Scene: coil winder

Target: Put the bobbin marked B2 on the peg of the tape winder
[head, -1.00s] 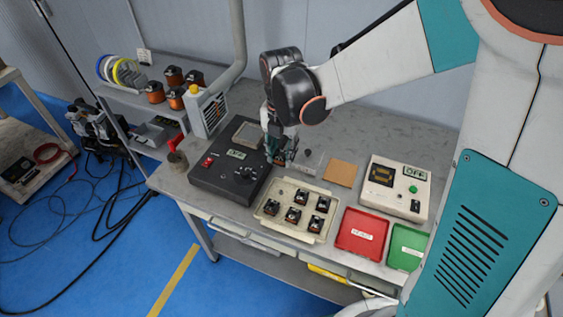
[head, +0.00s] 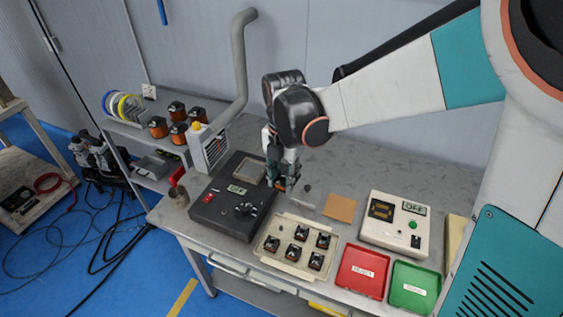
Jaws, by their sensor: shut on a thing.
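My gripper (head: 281,184) is shut on a small bobbin (head: 283,181) with a copper-orange winding, just above the back of the bench. The fingers hide most of it, and no B2 mark can be read. The gripper is right of a black machine (head: 215,212) with a small lit display, a red switch and a dark round part (head: 246,209) on top. This may be the tape winder, but I cannot make out a peg. A cream tray (head: 262,243) in front holds several dark bobbins with copper windings; their marks are too small to read.
A brown pad (head: 340,208) lies right of the gripper, with a small dark knob (head: 307,188) between. A white box (head: 394,229) reading OFF, a red tray (head: 361,285) and a green tray (head: 411,303) stand at right. Copper spools (head: 157,127) stand on the left shelf.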

